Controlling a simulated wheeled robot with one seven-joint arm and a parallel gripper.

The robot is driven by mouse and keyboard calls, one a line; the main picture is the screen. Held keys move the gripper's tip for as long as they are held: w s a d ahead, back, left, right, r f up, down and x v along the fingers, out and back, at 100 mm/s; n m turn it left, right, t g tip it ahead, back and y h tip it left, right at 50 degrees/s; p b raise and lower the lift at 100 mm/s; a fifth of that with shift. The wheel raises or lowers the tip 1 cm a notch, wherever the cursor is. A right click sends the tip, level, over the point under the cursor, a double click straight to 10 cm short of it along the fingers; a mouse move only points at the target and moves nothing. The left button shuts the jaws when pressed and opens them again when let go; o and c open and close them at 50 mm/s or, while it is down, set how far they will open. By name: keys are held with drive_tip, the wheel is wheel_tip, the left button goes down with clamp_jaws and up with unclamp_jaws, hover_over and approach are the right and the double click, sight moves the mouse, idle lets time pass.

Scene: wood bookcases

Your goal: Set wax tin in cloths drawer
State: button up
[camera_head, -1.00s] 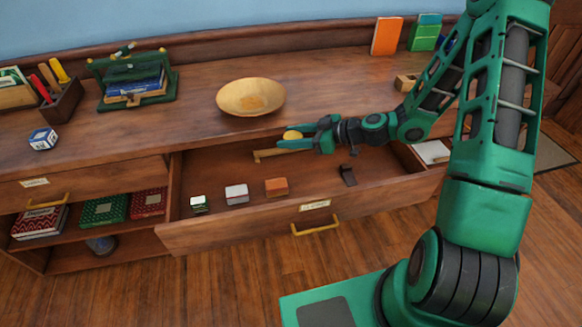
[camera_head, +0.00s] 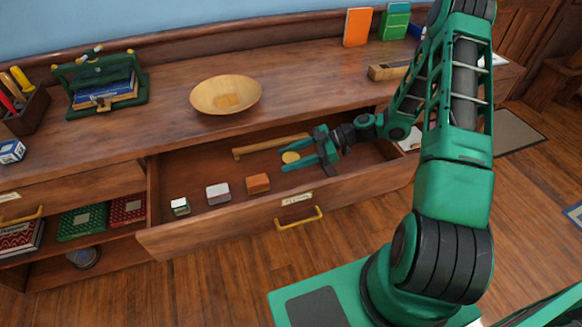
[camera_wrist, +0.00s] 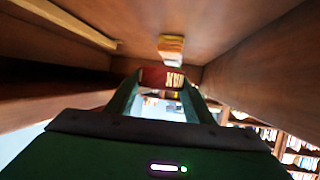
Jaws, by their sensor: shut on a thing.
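The wax tin (camera_head: 291,157) is small and round with a yellowish top. In the wrist view its dark red side (camera_wrist: 163,78) shows pale lettering between the fingertips. My gripper (camera_head: 286,161) is shut on it and holds it inside the open drawer (camera_head: 222,228), right of the drawer's middle. I cannot tell whether the tin touches the drawer floor. The drawer's front label (camera_head: 297,199) is too small to read, so I cannot tell if it is the cloths drawer.
In the drawer are a wooden stick-like tool (camera_head: 262,147), an orange block (camera_head: 258,182), a grey-white block (camera_head: 218,193) and a green-white block (camera_head: 180,206). A bowl (camera_head: 226,94) stands on the top above. Drawer floor between the orange block and my gripper is clear.

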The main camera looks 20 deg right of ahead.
drive_tip(key=shift+w+d+f, duration=0.1)
drive_tip(key=shift+d+f, duration=0.25)
drive_tip(key=shift+d, duration=0.2)
drive_tip(key=shift+f, duration=2)
drive_tip(key=shift+f, duration=0.6)
drive_tip(key=o, duration=1.1)
drive_tip(key=shift+o, duration=0.2)
